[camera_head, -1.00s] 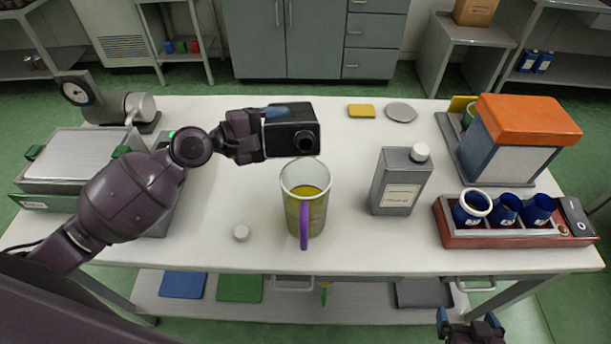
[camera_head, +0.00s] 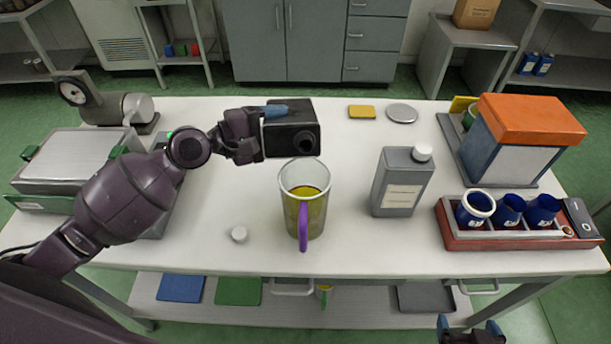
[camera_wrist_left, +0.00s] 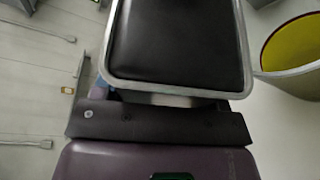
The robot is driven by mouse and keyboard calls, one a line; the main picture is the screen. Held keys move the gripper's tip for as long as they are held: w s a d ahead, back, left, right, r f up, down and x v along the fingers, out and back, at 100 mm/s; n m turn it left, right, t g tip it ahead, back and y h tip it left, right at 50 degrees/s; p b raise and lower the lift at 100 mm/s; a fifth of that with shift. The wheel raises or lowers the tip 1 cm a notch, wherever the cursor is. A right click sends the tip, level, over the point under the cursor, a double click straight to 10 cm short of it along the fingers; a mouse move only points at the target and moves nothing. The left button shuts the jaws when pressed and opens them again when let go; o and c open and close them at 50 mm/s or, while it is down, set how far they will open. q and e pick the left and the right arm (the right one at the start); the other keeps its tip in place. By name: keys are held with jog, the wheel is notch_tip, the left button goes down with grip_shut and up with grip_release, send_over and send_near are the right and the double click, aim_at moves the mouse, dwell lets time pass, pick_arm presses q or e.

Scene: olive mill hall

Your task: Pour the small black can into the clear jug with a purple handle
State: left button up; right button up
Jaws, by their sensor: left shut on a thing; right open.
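The small black can (camera_head: 291,132) is held on its side in my left gripper (camera_head: 264,131), above the table. Its round dark mouth faces the camera and lies above the back rim of the jug. The clear jug with a purple handle (camera_head: 291,205) stands upright on the table with yellow-green liquid inside. No stream shows between can and jug. The left wrist view shows the can's dark face (camera_wrist_left: 178,40) close up, with the jug's rim (camera_wrist_left: 272,78) at right. My right gripper (camera_head: 471,328) is open and empty, low at the bottom edge, in front of the table.
A grey jerrycan (camera_head: 402,180) with white cap stands right of the jug. A red tray (camera_head: 480,241) holds blue cups at the right.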

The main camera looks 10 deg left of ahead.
pick_arm(q)
jog(key=shift+w+a+b, duration=0.1)
jog(key=shift+b, duration=0.4)
pick_arm(e)
jog(key=shift+w+a+f, duration=0.1)
jog(key=shift+f, duration=0.5)
pick_arm(q)
jog(key=shift+m+t+b, duration=0.3)
jog(key=shift+m+b, duration=0.2)
pick_arm(e)
jog(key=shift+s+f, duration=0.4)
jog(key=shift+f, duration=0.4)
pick_arm(q)
jog(key=shift+w+b, duration=0.2)
jog(key=shift+b, duration=0.1)
pick_arm(e)
jog(key=shift+w+f, duration=0.2)
jog(key=shift+w, duration=0.15)
pick_arm(q)
jog(key=shift+f+m, duration=0.1)
jog(key=shift+m, duration=0.2)
pick_arm(e)
jog(key=shift+s+f, duration=0.1)
jog(key=shift+f, duration=0.15)
pick_arm(q)
jog(key=shift+b, duration=0.4)
pick_arm(e)
jog(key=shift+s+f, duration=0.45)
jog(key=shift+f, duration=0.05)
